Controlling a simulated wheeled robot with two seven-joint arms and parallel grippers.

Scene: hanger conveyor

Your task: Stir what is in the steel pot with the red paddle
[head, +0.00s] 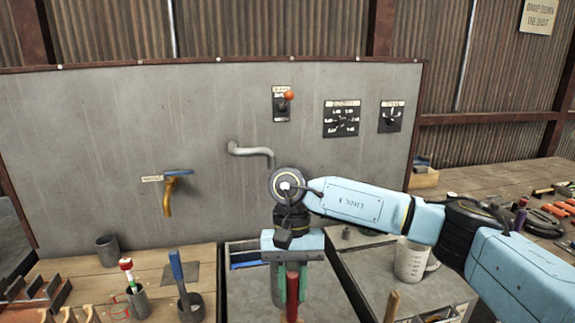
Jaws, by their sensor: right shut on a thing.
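The handle's lower end runs out of the bottom of the picture. I cannot make out a steel pot under it. A plain grey metal-looking cup (107,250) stands at the back left of the bench, apart from the gripper. My left gripper is not in view.
A holder with a blue-handled tool (178,270) and another with a red-white-green tool (129,272) stand at left. A white jug (412,262) stands at right. Behind, a grey panel (100,140) carries a bent pipe (250,151), a tap (170,190) and switches.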

